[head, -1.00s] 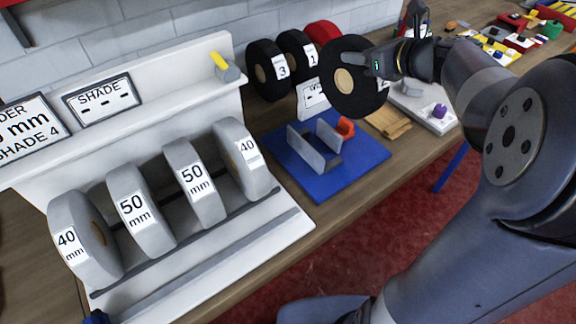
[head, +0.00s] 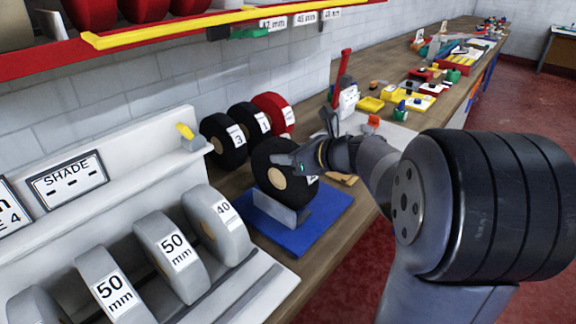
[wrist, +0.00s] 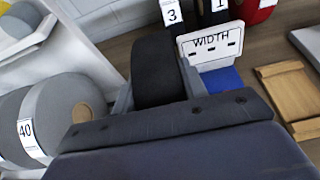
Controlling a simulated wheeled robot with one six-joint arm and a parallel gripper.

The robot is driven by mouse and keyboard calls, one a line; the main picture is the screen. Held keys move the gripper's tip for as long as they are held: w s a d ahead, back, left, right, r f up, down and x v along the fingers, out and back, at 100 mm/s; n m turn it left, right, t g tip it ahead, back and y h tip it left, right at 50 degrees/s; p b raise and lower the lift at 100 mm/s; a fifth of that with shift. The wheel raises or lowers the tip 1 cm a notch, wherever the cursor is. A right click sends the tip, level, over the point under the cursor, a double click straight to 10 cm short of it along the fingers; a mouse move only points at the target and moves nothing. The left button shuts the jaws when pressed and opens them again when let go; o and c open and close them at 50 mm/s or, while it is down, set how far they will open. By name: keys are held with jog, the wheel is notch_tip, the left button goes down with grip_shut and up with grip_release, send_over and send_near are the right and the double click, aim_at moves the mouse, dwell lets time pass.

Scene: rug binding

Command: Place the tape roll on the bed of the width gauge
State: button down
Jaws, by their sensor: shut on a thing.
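A black tape roll (head: 277,172) with a tan core stands upright in the head view. My gripper (head: 296,163) is shut on it from the right side. The roll is over the width gauge, a blue base (head: 318,222) with grey upright plates (head: 280,210); its lower edge is behind the near plate, so I cannot tell whether it touches the bed. In the wrist view the black roll (wrist: 157,72) sits between my fingers, with the WIDTH sign (wrist: 211,44) just beyond it.
A white rack with several grey rolls (head: 170,255) stands at the left. Black rolls marked 3 (head: 222,140) and 1 (head: 249,132) and a red roll (head: 273,115) stand behind the gauge. A wooden piece (wrist: 290,88) lies to the right. A red shelf (head: 200,22) hangs above.

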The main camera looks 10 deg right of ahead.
jog(key=shift+f, duration=1.15)
jog(key=c, duration=0.8)
grip_release()
jog(key=shift+f, duration=0.1)
jog(key=v, duration=1.2)
